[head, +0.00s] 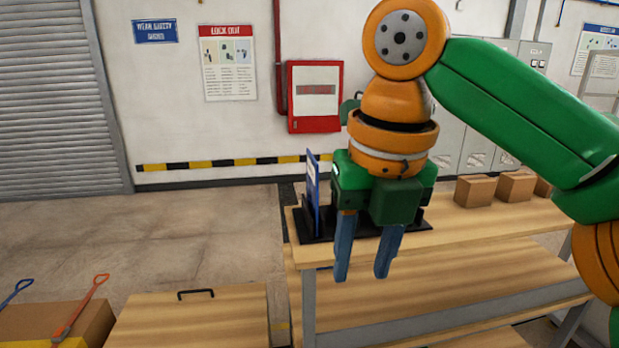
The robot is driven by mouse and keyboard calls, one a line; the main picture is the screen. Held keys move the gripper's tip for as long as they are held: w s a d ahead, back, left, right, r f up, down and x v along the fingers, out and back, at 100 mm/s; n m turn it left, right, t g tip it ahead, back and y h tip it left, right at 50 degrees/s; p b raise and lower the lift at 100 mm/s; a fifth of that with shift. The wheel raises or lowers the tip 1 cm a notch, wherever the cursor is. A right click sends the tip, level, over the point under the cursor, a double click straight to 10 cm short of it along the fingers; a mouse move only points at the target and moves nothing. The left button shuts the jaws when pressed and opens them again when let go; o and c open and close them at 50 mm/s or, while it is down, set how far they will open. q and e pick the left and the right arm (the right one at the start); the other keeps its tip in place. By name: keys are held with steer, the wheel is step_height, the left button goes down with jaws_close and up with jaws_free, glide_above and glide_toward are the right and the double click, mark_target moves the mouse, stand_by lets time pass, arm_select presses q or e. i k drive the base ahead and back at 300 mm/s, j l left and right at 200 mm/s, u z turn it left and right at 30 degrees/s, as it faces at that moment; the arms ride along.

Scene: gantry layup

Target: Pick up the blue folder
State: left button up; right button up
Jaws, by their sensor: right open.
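The blue folder (314,194) stands upright at the left end of a black tray or rack (316,237) on the wooden workbench. My right gripper (363,270) hangs fingers down in front of the bench, just right of the folder and nearer to me. Its two blue-grey fingers are apart with nothing between them. The gripper body hides part of the rack and may cover the folder's right edge. My left gripper is not in view.
The wooden workbench (480,232) has a lower shelf and several cardboard boxes (475,190) at its back right. A wooden box top with a black handle (190,318) is at the lower left, beside tools with red and blue handles (75,312). Open floor lies left.

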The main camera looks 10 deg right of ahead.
mark_target(312, 165)
steer(key=i, duration=1.25)
